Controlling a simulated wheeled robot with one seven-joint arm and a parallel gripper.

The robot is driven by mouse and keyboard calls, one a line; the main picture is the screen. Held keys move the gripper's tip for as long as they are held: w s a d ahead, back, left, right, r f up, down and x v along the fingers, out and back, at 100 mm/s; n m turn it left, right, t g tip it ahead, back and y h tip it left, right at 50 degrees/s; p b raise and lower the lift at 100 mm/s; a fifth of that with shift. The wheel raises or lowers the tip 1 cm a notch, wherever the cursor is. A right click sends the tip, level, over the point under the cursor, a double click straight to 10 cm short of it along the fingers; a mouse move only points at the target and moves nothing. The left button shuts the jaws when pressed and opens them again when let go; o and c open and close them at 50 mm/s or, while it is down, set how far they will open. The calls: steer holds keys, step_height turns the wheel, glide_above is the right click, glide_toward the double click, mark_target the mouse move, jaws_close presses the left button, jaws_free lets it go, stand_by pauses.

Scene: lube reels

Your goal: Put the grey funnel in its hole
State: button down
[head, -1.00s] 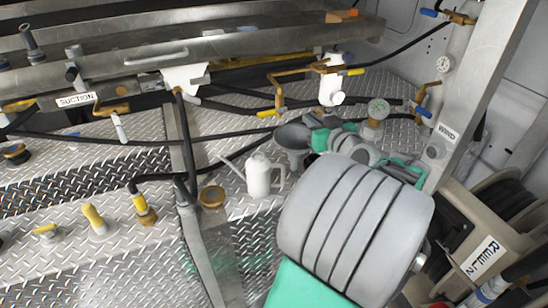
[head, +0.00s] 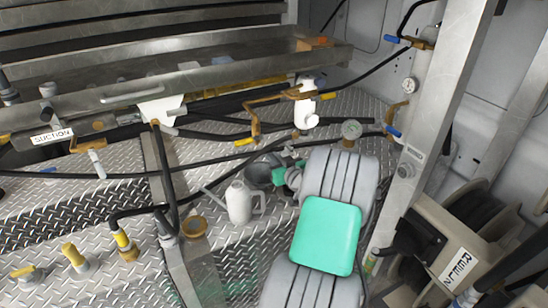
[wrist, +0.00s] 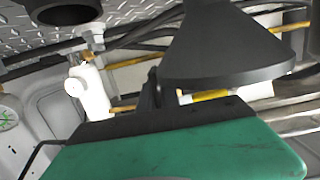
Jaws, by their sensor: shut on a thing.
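The grey funnel (head: 258,176) is in my gripper (head: 283,178), beside the white watering can in the head view. In the wrist view the funnel (wrist: 225,50) is a large dark cone with its wide rim toward the picture's bottom. That view looks upside down, with the deck plate at the top. My gripper (wrist: 156,90) is shut on the funnel, and the exact contact is partly hidden. I cannot make out with certainty which opening is the funnel's hole. A dark round part (wrist: 65,8) shows at the wrist view's top left.
The white watering can (head: 239,202) stands left of the funnel. A brass ring (head: 194,227) is near the metal divider. A hose reel (head: 440,245) is at right.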

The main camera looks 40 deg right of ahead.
steer(key=shift+f+b, duration=0.25)
steer(key=shift+b, duration=0.1)
steer(key=c, duration=1.6)
jaws_free()
steer(key=shift+o, duration=0.2)
steer(key=shift+r, duration=0.1)
